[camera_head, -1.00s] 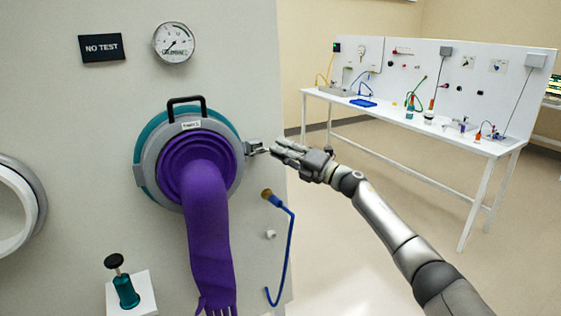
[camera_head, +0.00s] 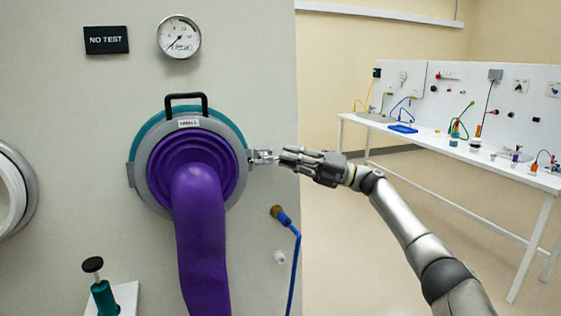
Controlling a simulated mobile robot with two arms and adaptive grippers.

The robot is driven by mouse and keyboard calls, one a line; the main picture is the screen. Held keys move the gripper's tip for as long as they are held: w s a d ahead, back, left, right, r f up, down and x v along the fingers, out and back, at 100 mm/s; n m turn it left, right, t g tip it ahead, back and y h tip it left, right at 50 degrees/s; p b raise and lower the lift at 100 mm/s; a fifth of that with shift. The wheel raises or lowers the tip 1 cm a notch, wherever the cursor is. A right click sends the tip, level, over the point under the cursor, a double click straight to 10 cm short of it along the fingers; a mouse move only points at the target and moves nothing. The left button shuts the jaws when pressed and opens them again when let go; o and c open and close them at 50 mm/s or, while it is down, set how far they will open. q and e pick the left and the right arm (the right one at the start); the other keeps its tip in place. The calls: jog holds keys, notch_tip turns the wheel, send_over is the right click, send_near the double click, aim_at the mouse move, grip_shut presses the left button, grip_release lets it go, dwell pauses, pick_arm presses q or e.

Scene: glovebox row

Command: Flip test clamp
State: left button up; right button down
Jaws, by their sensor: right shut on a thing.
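A purple glove (camera_head: 197,225) hangs from a round port with a grey ring (camera_head: 233,140) and a black handle on top. The small metal clamp (camera_head: 262,156) sticks out at the ring's right side. My right gripper (camera_head: 284,158) reaches in from the right and is shut on the clamp's outer end. Its fingers hide part of the clamp, so the clamp's exact position is hard to tell. My left gripper is not in view.
A pressure gauge (camera_head: 179,36) and a NO TEST sign (camera_head: 107,40) are on the panel above. A blue hose (camera_head: 296,260) hangs below the clamp. A black-knobbed valve (camera_head: 101,290) stands at lower left. A white bench (camera_head: 480,160) stands far right, with clear floor before it.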

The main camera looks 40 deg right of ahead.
jog(key=shift+f, duration=0.1)
jog(key=c, duration=1.5)
grip_release()
jog(key=shift+o, duration=0.2)
jog(key=v, duration=1.2)
